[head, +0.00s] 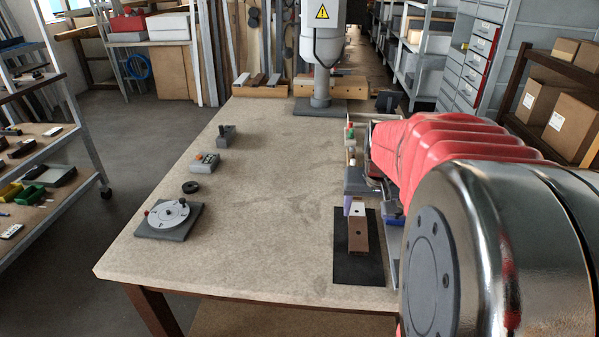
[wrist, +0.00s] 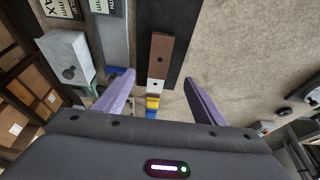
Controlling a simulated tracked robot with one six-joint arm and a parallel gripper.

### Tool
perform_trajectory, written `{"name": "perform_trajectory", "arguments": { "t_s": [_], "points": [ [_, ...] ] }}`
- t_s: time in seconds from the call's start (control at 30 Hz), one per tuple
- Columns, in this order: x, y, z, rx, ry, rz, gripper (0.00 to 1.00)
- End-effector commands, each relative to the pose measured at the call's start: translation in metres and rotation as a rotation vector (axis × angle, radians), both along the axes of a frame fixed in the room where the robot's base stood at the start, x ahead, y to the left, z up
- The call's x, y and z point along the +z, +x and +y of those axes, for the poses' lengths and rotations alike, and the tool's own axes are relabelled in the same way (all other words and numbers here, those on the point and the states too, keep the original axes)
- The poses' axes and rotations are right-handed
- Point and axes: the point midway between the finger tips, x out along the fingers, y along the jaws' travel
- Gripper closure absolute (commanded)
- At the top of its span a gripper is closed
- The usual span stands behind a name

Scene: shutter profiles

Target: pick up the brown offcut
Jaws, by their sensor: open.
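The brown offcut (head: 358,236) is a short flat bar with a dark hole, lying on a black mat (head: 358,272) at the table's right side. A white piece (head: 357,209) adjoins its far end. In the wrist view the brown offcut (wrist: 160,52) is ahead of the fingertips, with the white piece (wrist: 156,86) and a yellow and blue piece (wrist: 152,104) in line nearer to me. My gripper (wrist: 159,78) is open and empty, its purple fingers spread on either side of this line. Part of my gripper is hidden behind my arm in the head view.
A dial on a grey base (head: 170,217), a black ring (head: 190,187), a button box (head: 204,163) and a grey block (head: 226,136) stand on the left. A grey column (head: 320,80) stands at the back. The middle of the table is clear.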

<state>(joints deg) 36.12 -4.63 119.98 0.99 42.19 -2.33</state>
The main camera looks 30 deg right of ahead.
Motion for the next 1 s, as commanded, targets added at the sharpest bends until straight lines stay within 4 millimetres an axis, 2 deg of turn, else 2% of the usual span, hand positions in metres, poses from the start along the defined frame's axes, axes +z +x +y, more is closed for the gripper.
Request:
{"name": "perform_trajectory", "arguments": {
  "t_s": [0.47, 0.67, 1.0],
  "points": [
    [-0.005, 0.002, -0.002, -0.001, 0.001, 0.001, 0.37],
    [-0.024, 0.008, -0.006, -0.001, 0.001, 0.001, 0.37],
    [-0.066, 0.022, -0.016, -0.001, 0.002, 0.002, 0.37]
  ]
}}
